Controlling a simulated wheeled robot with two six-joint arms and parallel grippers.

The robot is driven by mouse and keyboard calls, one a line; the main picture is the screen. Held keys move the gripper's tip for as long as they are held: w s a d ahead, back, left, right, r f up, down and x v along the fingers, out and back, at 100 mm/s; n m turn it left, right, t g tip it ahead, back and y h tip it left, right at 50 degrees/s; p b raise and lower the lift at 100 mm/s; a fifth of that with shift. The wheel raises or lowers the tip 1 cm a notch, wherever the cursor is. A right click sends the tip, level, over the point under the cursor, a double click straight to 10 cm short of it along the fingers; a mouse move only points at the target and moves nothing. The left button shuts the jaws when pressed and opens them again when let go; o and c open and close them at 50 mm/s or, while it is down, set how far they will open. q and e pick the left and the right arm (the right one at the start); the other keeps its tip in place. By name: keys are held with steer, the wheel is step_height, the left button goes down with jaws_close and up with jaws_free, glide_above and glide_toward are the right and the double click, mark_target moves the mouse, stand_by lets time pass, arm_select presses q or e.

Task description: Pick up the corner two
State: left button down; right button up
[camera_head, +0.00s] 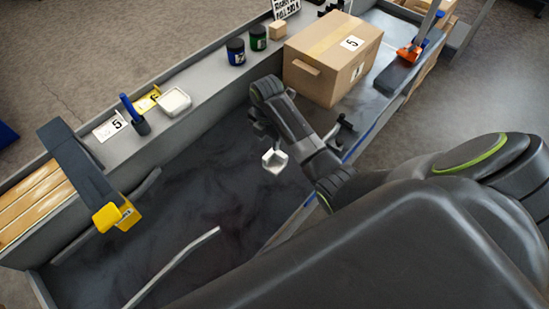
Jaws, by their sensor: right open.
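A small white corner-shaped piece (273,160) lies on the dark tray floor (215,190), near the middle of the view. I cannot read any number on it. My right gripper (261,128) is just above and behind the white piece in the picture, partly hidden by my own dark arm. It is open, and I see nothing held in it. My left gripper is not in view.
A cardboard box (325,62) marked 5 stands behind my right arm. Dark jars (236,51), a white dish (174,101) and number cards (110,127) sit on the back ledge.

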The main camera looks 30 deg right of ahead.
mark_target(270, 153)
steer(key=f, duration=0.9)
steer(key=shift+w+d, duration=0.1)
steer(key=shift+d, duration=0.1)
steer(key=shift+c, duration=0.4)
jaws_close()
